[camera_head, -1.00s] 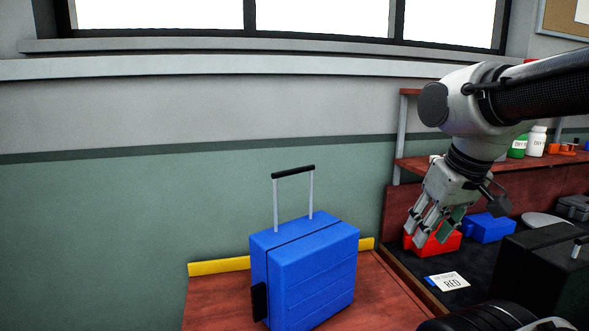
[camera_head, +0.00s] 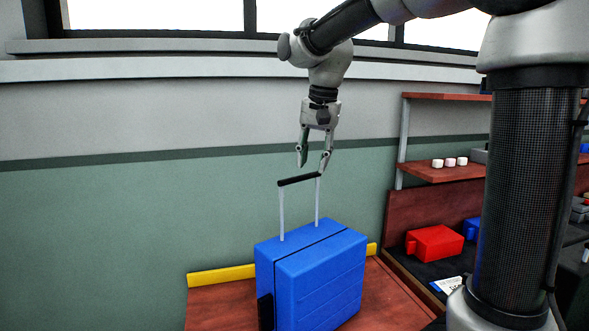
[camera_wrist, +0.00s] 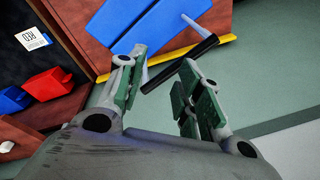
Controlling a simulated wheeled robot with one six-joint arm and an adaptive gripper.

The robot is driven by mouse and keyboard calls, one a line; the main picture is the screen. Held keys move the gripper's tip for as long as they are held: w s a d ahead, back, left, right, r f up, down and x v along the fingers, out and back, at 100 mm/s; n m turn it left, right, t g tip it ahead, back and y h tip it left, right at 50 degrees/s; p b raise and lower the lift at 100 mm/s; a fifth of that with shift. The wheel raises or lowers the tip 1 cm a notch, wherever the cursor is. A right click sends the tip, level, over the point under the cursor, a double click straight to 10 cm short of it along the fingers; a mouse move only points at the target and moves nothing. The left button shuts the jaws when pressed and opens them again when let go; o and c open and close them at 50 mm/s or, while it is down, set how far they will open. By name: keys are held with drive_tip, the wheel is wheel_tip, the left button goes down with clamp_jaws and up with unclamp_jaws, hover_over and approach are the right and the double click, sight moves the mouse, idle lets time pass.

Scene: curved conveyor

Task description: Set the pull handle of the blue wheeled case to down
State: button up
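The blue wheeled case (camera_head: 318,280) stands upright on a red-brown surface near the wall. Its pull handle (camera_head: 299,180) is up, with a black grip bar on two grey rods. My gripper (camera_head: 313,162) is open and points down just above the grip bar, with its fingers apart. In the wrist view my gripper (camera_wrist: 155,75) shows two green-padded fingers spread apart. The black bar (camera_wrist: 182,63) of the handle lies beyond and partly between the fingertips there. The blue case (camera_wrist: 150,22) shows behind it. I cannot tell whether a finger touches the bar.
A yellow strip (camera_head: 222,275) runs along the back edge of the case's surface. A red box-shaped thing (camera_head: 434,243) lies on the dark bench at right. A shelf (camera_head: 455,172) with small pale objects stands above it. Space left of the case is clear.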

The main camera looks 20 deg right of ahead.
sight(304, 176)
wheel_tip(304, 176, up, 4)
drive_tip(key=w+a+m, duration=0.1)
drive_tip(key=w+m, duration=0.1)
drive_tip(key=m, duration=0.2)
drive_tip(key=f+m, duration=0.1)
drive_tip(key=f, duration=0.4)
drive_tip(key=f+m, duration=0.1)
drive_tip(key=f, duration=0.1)
drive_tip(key=shift+w+a+f+m, duration=0.2)
drive_tip(key=shift+w+f+m, duration=0.1)
drive_tip(key=shift+w+f, duration=0.1)
clamp_jaws()
